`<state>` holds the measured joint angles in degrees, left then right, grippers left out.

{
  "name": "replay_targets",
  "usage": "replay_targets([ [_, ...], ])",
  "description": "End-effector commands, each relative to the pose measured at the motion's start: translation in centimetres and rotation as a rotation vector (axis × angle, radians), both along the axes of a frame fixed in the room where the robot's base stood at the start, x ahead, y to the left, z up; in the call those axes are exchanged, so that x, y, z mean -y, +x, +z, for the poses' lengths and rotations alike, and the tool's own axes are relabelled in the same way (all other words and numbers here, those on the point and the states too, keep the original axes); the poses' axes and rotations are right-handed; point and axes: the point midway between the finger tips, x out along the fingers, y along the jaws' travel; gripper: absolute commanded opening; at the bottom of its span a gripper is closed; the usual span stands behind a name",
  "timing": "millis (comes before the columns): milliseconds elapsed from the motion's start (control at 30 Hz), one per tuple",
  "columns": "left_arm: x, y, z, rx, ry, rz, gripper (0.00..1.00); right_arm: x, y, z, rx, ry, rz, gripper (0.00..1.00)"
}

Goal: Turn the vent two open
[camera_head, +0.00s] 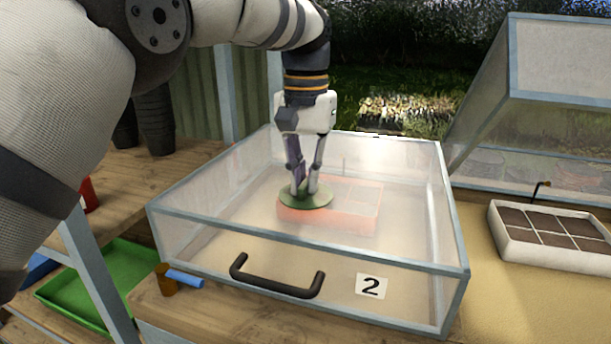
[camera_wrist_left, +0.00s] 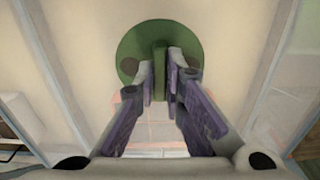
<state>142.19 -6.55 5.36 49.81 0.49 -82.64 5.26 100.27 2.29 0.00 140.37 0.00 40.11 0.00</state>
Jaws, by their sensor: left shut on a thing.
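The vent two is a round green disc (camera_head: 306,196) on top of the clear lidded box (camera_head: 210,225) marked with a 2 label (camera_head: 371,286). In the left wrist view the green disc (camera_wrist_left: 132,37) shows a raised green bar (camera_wrist_left: 159,72) across it and a dark round spot on its left side. My left gripper (camera_head: 305,188) points down at the disc, and its fingers are shut on the raised bar. The gripper shows from behind in the left wrist view (camera_wrist_left: 160,85). My right gripper is not in view.
A dark handle (camera_head: 277,278) is on the box's front. A reddish tray (camera_head: 345,218) shows through the lid. A raised lid (camera_head: 565,120) stands at right, above a white planter tray (camera_head: 550,250). A green tray (camera_head: 95,290) and a blue-handled tool (camera_head: 184,278) lie at left.

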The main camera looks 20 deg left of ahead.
Motion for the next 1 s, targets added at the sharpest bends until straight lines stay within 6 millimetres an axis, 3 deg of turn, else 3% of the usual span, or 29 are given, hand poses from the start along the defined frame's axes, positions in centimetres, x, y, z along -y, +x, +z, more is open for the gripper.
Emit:
replay_targets([
  [600,0.05,-0.02,-0.28,-0.005,-0.001,0.037,0.0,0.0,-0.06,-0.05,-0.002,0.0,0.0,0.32],
  [633,0.05,-0.02,-0.28,-0.005,-0.001,0.037,0.14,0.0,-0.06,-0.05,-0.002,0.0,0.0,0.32],
  [700,0.04,-0.02,-0.28,-0.005,-0.001,0.036,0.3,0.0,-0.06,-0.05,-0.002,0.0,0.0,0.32],
  [1000,0.01,0.01,0.04,-0.001,0.0,0.036,0.3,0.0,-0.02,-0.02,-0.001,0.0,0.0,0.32],
])
